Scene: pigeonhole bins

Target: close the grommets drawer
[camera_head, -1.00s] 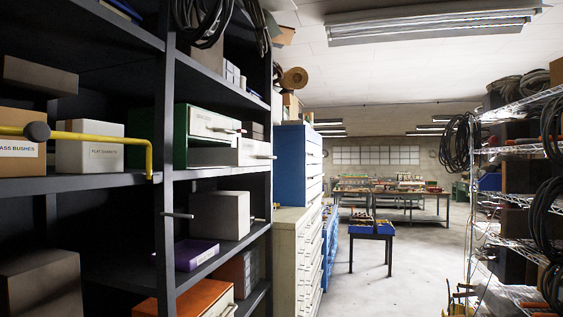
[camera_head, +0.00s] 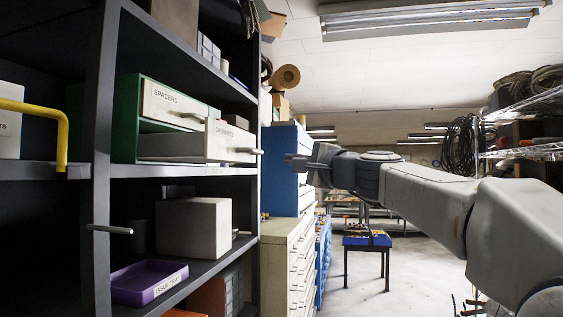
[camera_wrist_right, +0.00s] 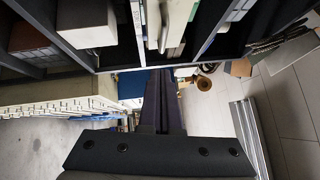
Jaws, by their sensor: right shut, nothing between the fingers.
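The grommets drawer (camera_head: 228,141) is the lower drawer of a green cabinet (camera_head: 127,115) on the shelf. It stands pulled out, its pale front well ahead of the spacers drawer (camera_head: 178,104) above it. A bar handle (camera_head: 248,151) sticks out from its front. My right gripper (camera_head: 288,160) is shut and empty, to the right of the handle and apart from it in the picture. Its dark closed fingers (camera_wrist_right: 160,98) also show in the right wrist view, below the shelf items. My left gripper is not in view.
A dark shelf post (camera_head: 100,150) with a metal rod (camera_head: 110,229) and a bent yellow bar (camera_head: 62,140) stand left. A grey box (camera_head: 193,228) and purple tray (camera_head: 148,281) sit on the shelf below. A blue cabinet (camera_head: 281,170) is behind my gripper.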

